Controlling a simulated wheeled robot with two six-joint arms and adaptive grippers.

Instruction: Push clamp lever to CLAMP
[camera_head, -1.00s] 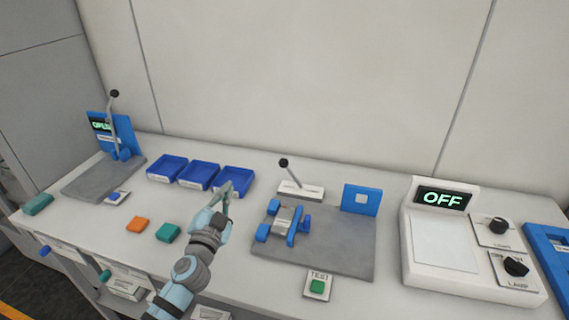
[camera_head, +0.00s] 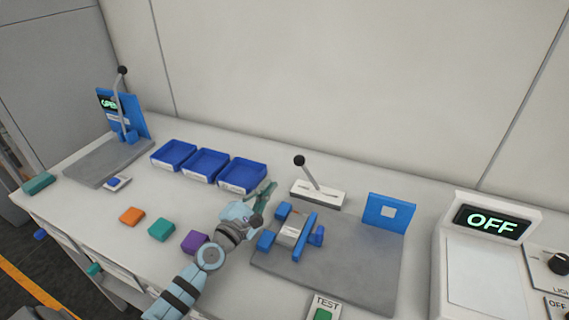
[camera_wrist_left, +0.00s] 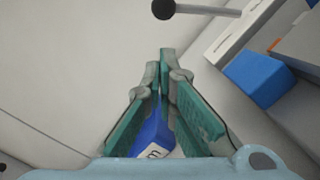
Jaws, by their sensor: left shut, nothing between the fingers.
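A lever with a black ball knob (camera_head: 299,160) stands on a white labelled base (camera_head: 318,194) behind the middle fixture, leaning up and left. Its label is too small to read. In the left wrist view, the knob (camera_wrist_left: 163,9) and rod show at the top, beyond my fingertips. My left gripper (camera_head: 268,188) is shut and empty, left of the lever base and apart from it. It also shows in the left wrist view (camera_wrist_left: 164,62). The middle fixture (camera_head: 292,230) has a grey and blue clamp on a grey plate (camera_head: 345,265). My right gripper is out of view.
Blue bins (camera_head: 205,165) stand just left of my gripper. Orange (camera_head: 132,216), teal (camera_head: 161,230) and purple (camera_head: 195,242) blocks lie in front. Another lever (camera_head: 122,100) stands at the far left by an OPEN display. A box reading OFF (camera_head: 491,223) is at right.

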